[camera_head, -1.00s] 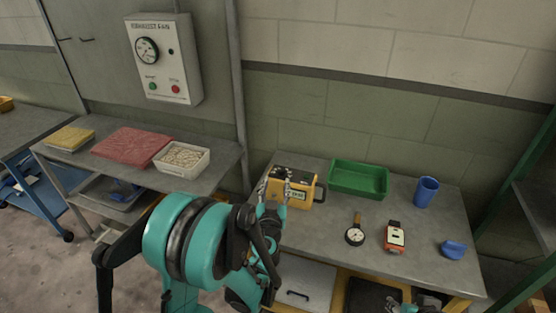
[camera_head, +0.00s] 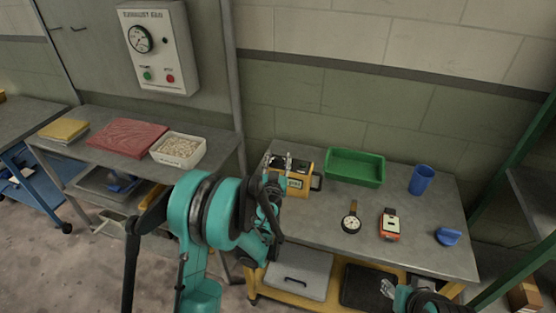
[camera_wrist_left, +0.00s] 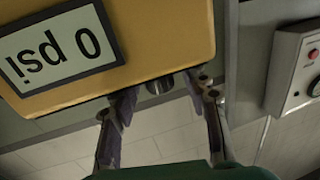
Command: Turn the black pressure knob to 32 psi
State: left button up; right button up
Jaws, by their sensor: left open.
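The yellow pressure unit (camera_head: 298,184) stands at the left end of the right-hand grey table. In the left wrist view its yellow body (camera_wrist_left: 160,45) fills the upper left, and its display (camera_wrist_left: 55,50) reads 0 psi upside down. A short dark round knob (camera_wrist_left: 158,86) sticks out from the body's edge. My left gripper (camera_wrist_left: 162,95) is open, with one finger on each side of the knob and gaps visible. My right gripper (camera_head: 388,288) shows only partly at the bottom edge.
A green tray (camera_head: 355,168), blue cup (camera_head: 422,180), round gauge (camera_head: 351,223), orange-and-white meter (camera_head: 390,225) and small blue object (camera_head: 447,236) share the table. A wall panel (camera_head: 160,50) hangs at upper left. The table front between unit and gauge is clear.

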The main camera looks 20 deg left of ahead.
pick_arm(q)
grip_shut()
jog(key=shift+a+m+h, duration=0.1)
jog(key=shift+m+h, duration=0.2)
jog(key=shift+h, duration=0.2)
jog(key=m+h+b, duration=0.1)
jog(key=m+h, duration=0.1)
jog(key=h, duration=0.1)
jog(key=shift+a, duration=0.1)
jog(key=m+g+h+b, duration=0.1)
jog(key=m+h, duration=0.2)
jog(key=h, duration=0.2)
jog(key=shift+m+h, duration=0.4)
jog(key=m+g+h, duration=0.4)
jog(key=h, duration=0.1)
jog(key=shift+h, duration=0.4)
jog(key=shift+m+g+h, duration=1.5)
jog(key=shift+m+g, duration=0.3)
jog(key=shift+g, duration=0.5)
